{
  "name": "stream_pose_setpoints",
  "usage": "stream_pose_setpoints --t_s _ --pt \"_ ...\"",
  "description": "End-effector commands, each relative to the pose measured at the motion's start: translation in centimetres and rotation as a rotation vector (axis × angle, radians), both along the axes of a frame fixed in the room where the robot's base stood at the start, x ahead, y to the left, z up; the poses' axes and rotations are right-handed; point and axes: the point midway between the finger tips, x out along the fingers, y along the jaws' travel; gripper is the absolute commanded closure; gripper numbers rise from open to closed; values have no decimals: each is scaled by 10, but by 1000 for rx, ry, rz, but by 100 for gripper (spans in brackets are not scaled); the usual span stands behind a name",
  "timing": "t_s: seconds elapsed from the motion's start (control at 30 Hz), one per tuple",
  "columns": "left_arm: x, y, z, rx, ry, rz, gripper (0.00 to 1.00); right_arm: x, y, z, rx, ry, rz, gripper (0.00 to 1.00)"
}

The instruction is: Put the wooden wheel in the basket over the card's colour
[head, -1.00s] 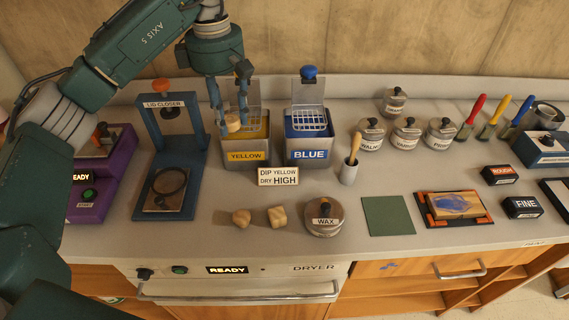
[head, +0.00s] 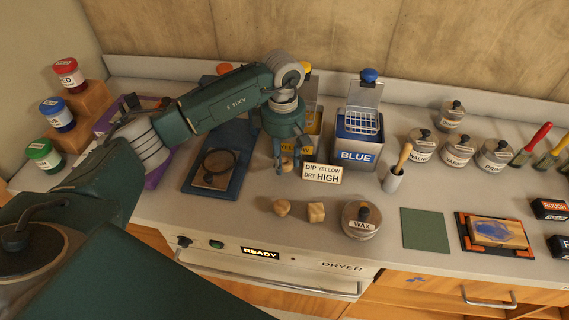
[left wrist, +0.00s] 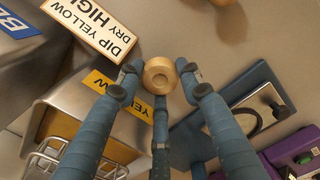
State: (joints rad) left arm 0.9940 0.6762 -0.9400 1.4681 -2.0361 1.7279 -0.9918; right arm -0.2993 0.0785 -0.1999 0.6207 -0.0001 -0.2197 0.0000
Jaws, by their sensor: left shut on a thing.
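My left gripper (head: 287,168) is shut on the wooden wheel (head: 288,163), a pale round piece with a central hollow. The wheel shows between the fingers in the left wrist view (left wrist: 160,75). It is in front of the yellow tank (head: 312,140), left of the card (head: 322,173), which reads DIP YELLOW, DRY HIGH. The arm hides most of the yellow tank and its basket in the head view; wire basket bars (left wrist: 58,152) show in the left wrist view. The blue tank (head: 357,153) holds a wire basket (head: 361,122). My right gripper is not in view.
A wooden ball (head: 282,207), a wooden block (head: 316,211) and a wax tin (head: 361,220) stand near the front edge. The lid closer (head: 215,175) is left of the gripper. A brush holder (head: 393,180) stands right of the blue tank.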

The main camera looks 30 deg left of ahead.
Motion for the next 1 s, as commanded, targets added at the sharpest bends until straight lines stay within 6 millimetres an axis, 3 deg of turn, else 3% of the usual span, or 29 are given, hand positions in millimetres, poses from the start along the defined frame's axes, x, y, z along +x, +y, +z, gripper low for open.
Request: stream_pose_setpoints --t_s 0.2,0.57,0.6,0.63,1.0 --pt "-1 0 -30 -1 3 1 79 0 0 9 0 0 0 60" --pt "0 0 -36 1 1 0 79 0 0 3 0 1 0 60" --pt "0 0 -34 0 1 0 58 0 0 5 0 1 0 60" --pt "0 0 -34 0 1 0 56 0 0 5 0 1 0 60" --pt "0 0 -27 0 1 0 56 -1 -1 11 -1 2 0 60"
